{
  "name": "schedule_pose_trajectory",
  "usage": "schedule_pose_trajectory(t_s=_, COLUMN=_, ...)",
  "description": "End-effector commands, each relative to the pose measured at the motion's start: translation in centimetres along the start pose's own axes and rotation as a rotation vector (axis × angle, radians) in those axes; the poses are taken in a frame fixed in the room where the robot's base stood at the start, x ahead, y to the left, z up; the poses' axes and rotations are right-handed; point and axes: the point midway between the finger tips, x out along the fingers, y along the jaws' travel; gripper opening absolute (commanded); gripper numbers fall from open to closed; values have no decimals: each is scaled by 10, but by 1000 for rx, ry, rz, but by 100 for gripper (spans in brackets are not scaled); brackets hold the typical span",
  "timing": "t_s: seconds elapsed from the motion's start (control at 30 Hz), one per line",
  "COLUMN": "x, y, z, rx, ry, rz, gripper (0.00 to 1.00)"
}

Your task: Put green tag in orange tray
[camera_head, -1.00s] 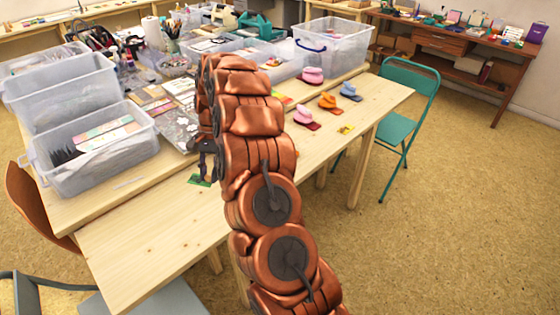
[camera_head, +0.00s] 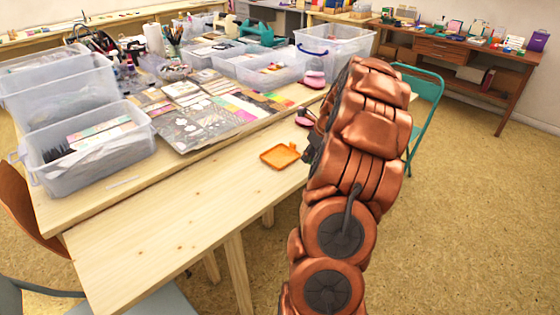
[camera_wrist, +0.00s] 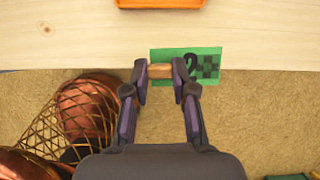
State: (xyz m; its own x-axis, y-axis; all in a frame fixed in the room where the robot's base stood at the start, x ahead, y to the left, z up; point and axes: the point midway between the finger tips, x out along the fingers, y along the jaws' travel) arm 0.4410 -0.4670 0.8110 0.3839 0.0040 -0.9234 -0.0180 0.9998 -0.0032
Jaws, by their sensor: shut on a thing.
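My gripper (camera_wrist: 166,73) is shut on the tag, which is seen over the table's edge. The orange tray (camera_head: 268,158) lies on the light wood table in the head view. Its near rim (camera_wrist: 160,4) shows at the top of the wrist view, apart from the tag. In the head view, my arm hides the tag and most of the gripper.
The light wood table (camera_head: 165,225) is clear left of the tray. Clear bins (camera_head: 95,165), cards and craft supplies fill the raised surface behind. A pink stamp (camera_head: 314,77) stands behind my arm. A teal chair (camera_head: 425,95) is at right.

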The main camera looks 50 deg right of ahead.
Motion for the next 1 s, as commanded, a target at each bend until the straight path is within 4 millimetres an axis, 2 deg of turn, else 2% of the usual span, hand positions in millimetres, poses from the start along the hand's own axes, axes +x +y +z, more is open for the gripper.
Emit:
schedule_pose_trajectory(t_s=0.07, x=0, y=-4, z=-2, rx=28, ry=0, rz=-12, gripper=9)
schedule_pose_trajectory(t_s=0.17, x=4, y=-3, z=6, rx=40, ry=1, rz=-14, gripper=9)
schedule_pose_trajectory(t_s=0.7, x=57, y=18, z=106, rx=33, ry=2, rz=-13, gripper=9)
schedule_pose_trajectory(t_s=0.9, x=71, y=23, z=129, rx=37, ry=3, rz=-11, gripper=9)
schedule_pose_trajectory(t_s=1.0, x=73, y=24, z=135, rx=37, ry=2, rz=-12, gripper=9)
